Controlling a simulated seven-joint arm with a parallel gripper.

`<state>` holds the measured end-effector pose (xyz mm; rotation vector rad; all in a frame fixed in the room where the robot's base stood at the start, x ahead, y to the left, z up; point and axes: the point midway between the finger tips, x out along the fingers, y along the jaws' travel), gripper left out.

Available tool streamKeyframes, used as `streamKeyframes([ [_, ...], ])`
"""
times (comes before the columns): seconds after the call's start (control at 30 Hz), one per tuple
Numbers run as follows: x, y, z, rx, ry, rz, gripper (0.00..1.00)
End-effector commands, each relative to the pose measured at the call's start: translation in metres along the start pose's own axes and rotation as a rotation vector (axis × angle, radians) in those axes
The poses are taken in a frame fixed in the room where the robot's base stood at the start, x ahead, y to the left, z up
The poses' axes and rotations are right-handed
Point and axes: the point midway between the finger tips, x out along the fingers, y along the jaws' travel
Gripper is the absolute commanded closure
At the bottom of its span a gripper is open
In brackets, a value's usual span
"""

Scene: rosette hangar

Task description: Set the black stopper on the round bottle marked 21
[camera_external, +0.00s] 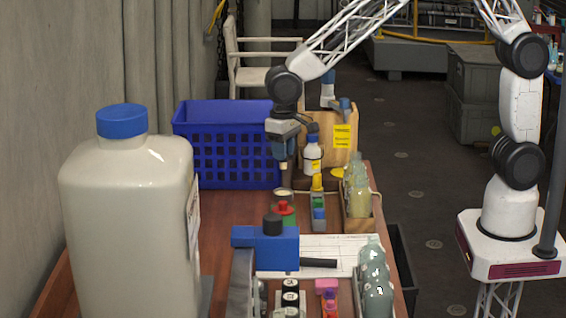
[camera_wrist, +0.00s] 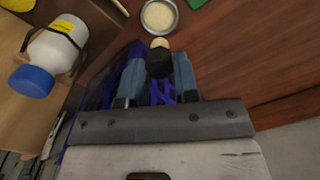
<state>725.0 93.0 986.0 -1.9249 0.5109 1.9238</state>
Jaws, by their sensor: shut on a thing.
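My gripper (camera_external: 281,160) hangs over the far part of the brown table, pointing down, in front of the blue basket. In the wrist view my gripper (camera_wrist: 158,72) is shut on a black stopper (camera_wrist: 159,62) with a pale cork-coloured end. In the external view only that pale end of the stopper (camera_external: 283,166) shows clearly, held above the table. Several round, greenish glass bottles (camera_external: 376,292) stand in a row at the front right, and other bottles (camera_external: 358,200) stand in a wooden rack behind them. The number 21 cannot be read on any bottle.
A small bowl of pale grains (camera_wrist: 159,17) lies below my gripper. A white bottle with a blue cap (camera_external: 313,157) stands close on the right. A large white jug (camera_external: 125,225) fills the left front. A blue clamp-like device (camera_external: 270,248) and paper (camera_external: 340,250) lie mid-table.

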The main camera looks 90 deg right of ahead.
Motion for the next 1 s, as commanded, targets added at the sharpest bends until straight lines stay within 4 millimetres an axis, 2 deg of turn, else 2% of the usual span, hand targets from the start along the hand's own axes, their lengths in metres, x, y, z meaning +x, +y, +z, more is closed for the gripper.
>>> streamKeyframes([
  [0.67, -0.002, -0.001, 0.003, 0.000, 0.000, 0.000, 0.88],
  [0.87, -0.007, -0.002, 0.015, -0.001, 0.000, 0.000, 0.88],
  [1.0, -0.015, -0.003, 0.033, -0.002, 0.001, 0.000, 0.88],
])
